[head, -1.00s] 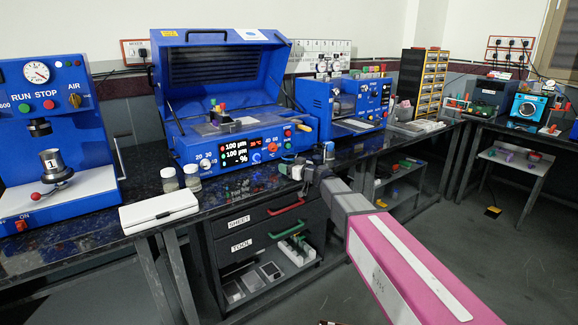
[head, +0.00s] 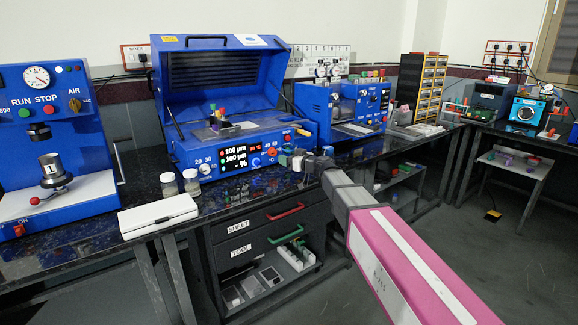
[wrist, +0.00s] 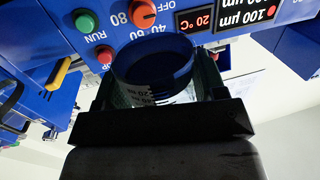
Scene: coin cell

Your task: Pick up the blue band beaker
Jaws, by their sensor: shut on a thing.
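The blue band beaker (wrist: 152,72) is between the fingers of my gripper (wrist: 160,88) in the wrist view. Its wide dark-blue band and part of its printed scale show there, with a finger on each side. My gripper is shut on it. In the head view my gripper (head: 304,163) is small, over the front of the bench by the blue coating machine. The beaker is hard to make out among the small things there, and I cannot tell its exact height above the bench.
The blue machine with its lid up (head: 240,150) stands right behind my gripper. Two small jars (head: 191,181) and a white case (head: 158,214) are to the left on the dark bench. Another blue machine (head: 345,105) stands to the right. Drawers (head: 265,222) are below.

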